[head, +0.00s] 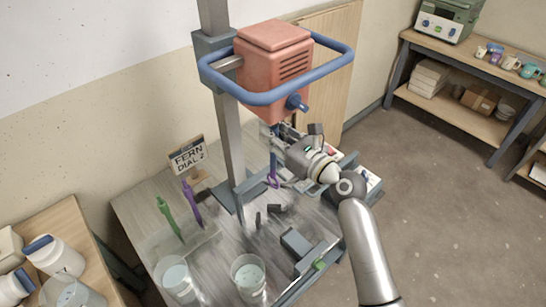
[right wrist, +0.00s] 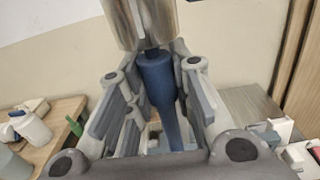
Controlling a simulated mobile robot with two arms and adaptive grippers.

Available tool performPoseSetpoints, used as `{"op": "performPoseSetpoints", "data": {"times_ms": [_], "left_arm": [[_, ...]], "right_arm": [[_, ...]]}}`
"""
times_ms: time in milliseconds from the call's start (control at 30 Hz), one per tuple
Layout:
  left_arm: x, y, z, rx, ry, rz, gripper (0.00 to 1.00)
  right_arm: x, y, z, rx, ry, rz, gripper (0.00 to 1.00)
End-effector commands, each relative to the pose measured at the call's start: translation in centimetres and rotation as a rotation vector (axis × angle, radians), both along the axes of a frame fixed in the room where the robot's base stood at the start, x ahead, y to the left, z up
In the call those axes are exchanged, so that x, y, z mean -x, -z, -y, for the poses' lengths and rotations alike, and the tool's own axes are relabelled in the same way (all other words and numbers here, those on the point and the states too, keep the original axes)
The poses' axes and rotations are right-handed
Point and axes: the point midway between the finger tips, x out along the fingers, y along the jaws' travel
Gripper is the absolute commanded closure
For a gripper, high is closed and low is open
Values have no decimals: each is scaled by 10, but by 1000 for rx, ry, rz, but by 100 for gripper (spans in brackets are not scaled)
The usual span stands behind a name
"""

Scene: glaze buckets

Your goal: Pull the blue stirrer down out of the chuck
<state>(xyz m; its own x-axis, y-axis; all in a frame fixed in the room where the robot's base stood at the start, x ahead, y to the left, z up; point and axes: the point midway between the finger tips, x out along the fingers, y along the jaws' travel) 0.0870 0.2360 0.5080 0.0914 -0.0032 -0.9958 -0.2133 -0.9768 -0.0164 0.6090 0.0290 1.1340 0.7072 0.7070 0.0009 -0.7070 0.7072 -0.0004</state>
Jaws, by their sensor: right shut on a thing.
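The blue stirrer (right wrist: 160,85) stands upright between the fingers of my right gripper (right wrist: 155,100) in the right wrist view. Its top sits directly under the metal chuck (right wrist: 148,22), with a short dark stem between them; I cannot tell how far the stem reaches into the chuck. In the head view my right gripper (head: 284,136) is under the red mixer head (head: 273,70), shut on the stirrer. The stirrer's lower part (head: 272,166) hangs below the gripper. The chuck is mostly hidden there. My left gripper is not in view.
A blue ring handle (head: 262,97) surrounds the mixer head on its grey column (head: 229,150). Below stand two clear buckets (head: 248,276) (head: 176,277), a green stirrer (head: 168,216), a purple stirrer (head: 192,201) and a sign (head: 188,157). Open floor lies to the right.

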Motion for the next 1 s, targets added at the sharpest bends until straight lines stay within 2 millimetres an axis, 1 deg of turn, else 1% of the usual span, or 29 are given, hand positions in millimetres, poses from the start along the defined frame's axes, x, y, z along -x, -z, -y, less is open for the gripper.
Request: {"op": "performPoseSetpoints", "data": {"times_ms": [367,1000], "left_arm": [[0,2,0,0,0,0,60],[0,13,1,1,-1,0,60]], "right_arm": [[0,5,0,0,0,-1,100],[0,23,0,-1,1,-1,100]]}}
